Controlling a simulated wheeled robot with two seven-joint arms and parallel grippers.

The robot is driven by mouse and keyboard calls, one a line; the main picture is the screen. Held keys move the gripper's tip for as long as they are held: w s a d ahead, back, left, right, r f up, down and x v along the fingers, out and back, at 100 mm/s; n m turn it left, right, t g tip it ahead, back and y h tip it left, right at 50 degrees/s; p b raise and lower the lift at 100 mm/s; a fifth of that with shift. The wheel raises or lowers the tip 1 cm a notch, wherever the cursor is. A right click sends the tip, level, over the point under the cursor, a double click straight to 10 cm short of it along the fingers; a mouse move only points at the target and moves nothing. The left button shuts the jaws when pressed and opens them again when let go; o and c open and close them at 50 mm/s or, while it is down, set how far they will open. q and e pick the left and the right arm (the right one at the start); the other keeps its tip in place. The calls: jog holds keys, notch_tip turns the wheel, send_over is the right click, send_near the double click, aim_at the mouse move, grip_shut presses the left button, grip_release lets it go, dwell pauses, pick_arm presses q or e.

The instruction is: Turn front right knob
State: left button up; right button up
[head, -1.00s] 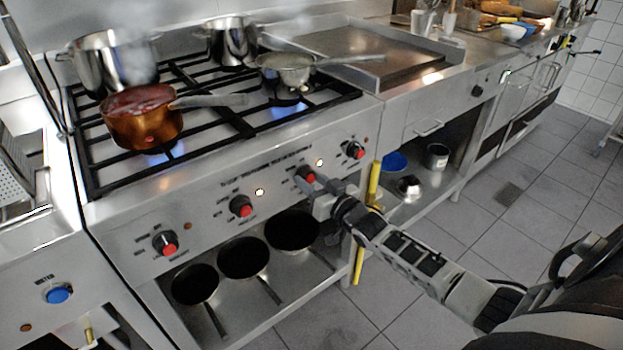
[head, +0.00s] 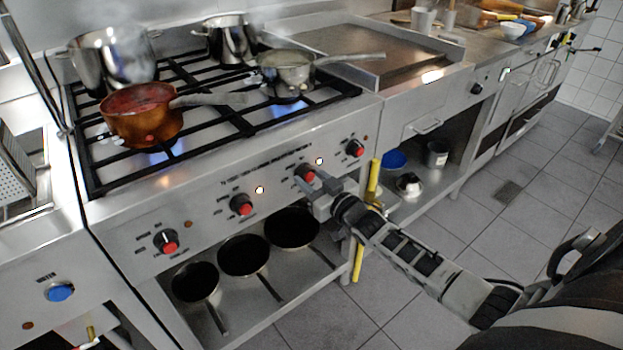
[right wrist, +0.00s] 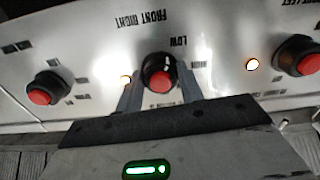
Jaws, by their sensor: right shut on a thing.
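The front right knob (head: 305,172) is a red-capped black knob on the stove's front panel, third from the left in the head view. In the right wrist view the knob (right wrist: 158,75) sits between my two fingers, beside an upside-down "FRONT RIGHT" label. My right gripper (head: 317,180) is shut on this knob, one finger on each side; its fingers also show in the right wrist view (right wrist: 159,88). A small lamp (head: 320,161) beside the knob is lit. My left gripper is not in view.
Other red knobs sit on both sides: one at right (head: 354,148), one at left (head: 241,205). A copper pan (head: 143,122), steel pots and a small saucepan (head: 286,75) stand on the burners, with blue flames showing. A yellow pipe (head: 373,180) runs close beside my right gripper.

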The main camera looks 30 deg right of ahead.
jog(key=o, duration=1)
jog(key=shift+r, duration=0.1)
jog(key=shift+s, duration=0.1)
jog(key=s, duration=0.5)
jog(key=s+d, duration=0.1)
jog(key=s, duration=0.4)
jog(key=s+p, duration=0.1)
jog(key=s, duration=0.4)
jog(key=shift+s+d, duration=0.15)
jog(key=shift+s, duration=0.2)
